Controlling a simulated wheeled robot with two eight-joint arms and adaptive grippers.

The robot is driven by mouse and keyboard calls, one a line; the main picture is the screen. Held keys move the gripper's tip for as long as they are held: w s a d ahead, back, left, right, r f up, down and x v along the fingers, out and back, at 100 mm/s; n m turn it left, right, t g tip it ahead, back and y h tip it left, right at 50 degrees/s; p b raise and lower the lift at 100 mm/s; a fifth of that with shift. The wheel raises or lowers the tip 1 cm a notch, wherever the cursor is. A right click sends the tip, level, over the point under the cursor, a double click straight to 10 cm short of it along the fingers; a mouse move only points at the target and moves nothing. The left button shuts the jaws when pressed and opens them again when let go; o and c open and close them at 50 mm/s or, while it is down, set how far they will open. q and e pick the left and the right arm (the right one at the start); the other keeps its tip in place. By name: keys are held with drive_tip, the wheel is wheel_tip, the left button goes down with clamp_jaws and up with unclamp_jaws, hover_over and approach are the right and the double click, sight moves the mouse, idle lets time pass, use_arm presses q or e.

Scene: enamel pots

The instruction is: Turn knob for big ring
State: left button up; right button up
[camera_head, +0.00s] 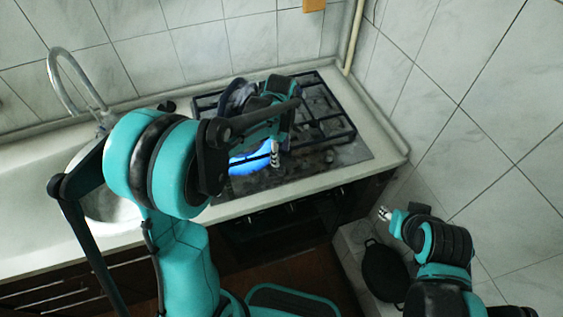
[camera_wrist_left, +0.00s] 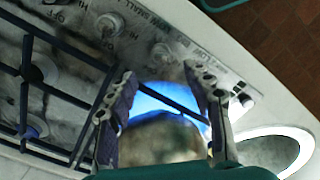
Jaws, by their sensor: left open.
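The stove (camera_head: 350,155) is set in the counter, and a blue flame (camera_head: 250,158) burns at its front left. The flame also glows between my left fingers in the left wrist view (camera_wrist_left: 165,97). My left gripper (camera_head: 274,153) is open above the stove's front, its fingers spread with nothing gripped. In the left wrist view, knobs (camera_wrist_left: 108,26) (camera_wrist_left: 163,52) (camera_wrist_left: 240,103) line the printed front strip, beyond the left gripper's fingertips (camera_wrist_left: 160,78). I cannot tell which knob serves the big ring. My right gripper (camera_head: 384,213) is off to the right, away from the stove.
Black grates (camera_head: 330,125) cover the stove. A sink (camera_head: 115,205) with a curved tap (camera_head: 55,70) lies to the left. Tiled walls stand behind and at right. A black pan (camera_head: 385,270) is low at the right, below my right gripper.

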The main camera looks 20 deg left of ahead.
sight(281, 166)
use_arm(q)
wheel_tip(281, 166, down, 7)
drive_tip(key=shift+f+b, duration=0.15)
drive_tip(key=shift+b, duration=0.95)
